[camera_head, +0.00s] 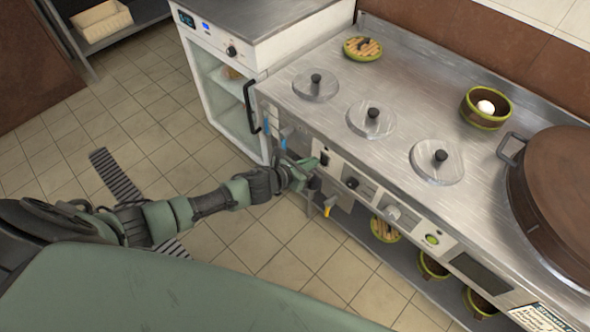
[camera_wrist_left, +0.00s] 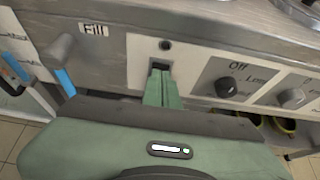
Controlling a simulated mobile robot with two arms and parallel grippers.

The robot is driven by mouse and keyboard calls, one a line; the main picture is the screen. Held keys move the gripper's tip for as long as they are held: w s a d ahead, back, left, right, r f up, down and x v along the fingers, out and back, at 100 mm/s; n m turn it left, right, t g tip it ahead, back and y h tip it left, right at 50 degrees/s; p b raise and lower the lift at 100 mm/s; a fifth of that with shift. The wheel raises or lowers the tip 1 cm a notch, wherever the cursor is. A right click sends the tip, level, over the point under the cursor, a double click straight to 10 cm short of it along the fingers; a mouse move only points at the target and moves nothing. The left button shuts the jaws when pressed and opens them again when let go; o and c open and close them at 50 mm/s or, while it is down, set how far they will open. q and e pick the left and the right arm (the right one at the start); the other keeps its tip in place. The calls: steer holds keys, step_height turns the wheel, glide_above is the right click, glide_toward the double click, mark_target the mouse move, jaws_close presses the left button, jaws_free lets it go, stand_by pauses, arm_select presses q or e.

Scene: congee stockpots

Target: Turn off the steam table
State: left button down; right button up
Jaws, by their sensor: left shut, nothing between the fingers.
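The steel steam table (camera_head: 330,62) stands at the right of the head view, with several round black-knobbed lids on top. Its front panel has a small black switch (camera_head: 324,158) at the left, which also shows in the left wrist view (camera_wrist_left: 160,65). Right of it is a dark knob (camera_wrist_left: 226,87) with "Off" and "Low" marked around it, then a grey knob (camera_wrist_left: 291,97). My left gripper (camera_head: 308,172) is at the panel, shut and empty. In the left wrist view its fingertips (camera_wrist_left: 160,78) are right at the switch and cover its lower part; contact is unclear.
A lever marked "Fill" (camera_wrist_left: 61,46) with blue below is left of the fingers. A white cabinet (camera_head: 204,75) with a glass door stands left of the table. A large brown-lidded pot (camera_head: 560,190) is at the right. A lower shelf holds baskets and bowls.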

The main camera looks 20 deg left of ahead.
arm_select(q)
steer(key=r+v, duration=0.1)
steer(key=v, duration=0.9)
steer(key=shift+r+p, duration=0.4)
steer(key=shift+r, duration=0.1)
arm_select(e)
steer(key=shift+s+r, duration=0.3)
steer(key=shift+s, duration=0.2)
steer(key=shift+s+r, duration=0.25)
steer(key=shift+s, duration=0.2)
arm_select(q)
steer(key=shift+d, duration=0.1)
